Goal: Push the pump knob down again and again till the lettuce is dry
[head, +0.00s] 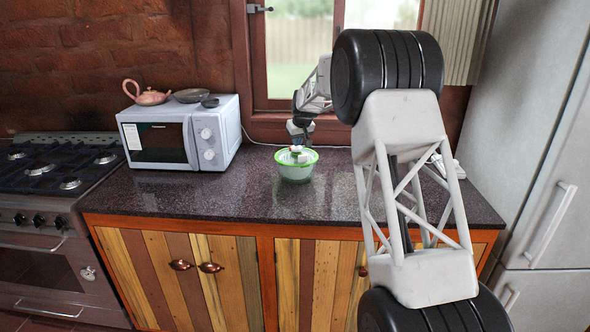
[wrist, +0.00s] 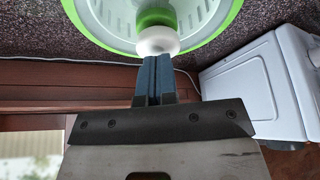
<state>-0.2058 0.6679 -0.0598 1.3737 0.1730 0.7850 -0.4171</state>
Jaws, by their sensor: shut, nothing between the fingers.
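The salad spinner (head: 296,170) stands on the dark speckled counter, a pale bowl with a bright green rim. In the wrist view the spinner's lid (wrist: 205,22) fills the top, with its green rim showing. The white pump knob (wrist: 158,41) sits at the lid's middle over a green base. My gripper (wrist: 153,62) is shut and empty, with its blue-grey fingertips right at the knob; I cannot tell if they touch it. In the head view my gripper (head: 298,147) is small, just above the lid. I cannot make out any lettuce.
A white microwave (head: 183,132) stands left of the spinner, with a teapot (head: 147,93) and dishes on top. A gas stove (head: 60,170) is further left and a fridge (head: 540,150) is at the right. The counter in front of the spinner (head: 250,200) is clear.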

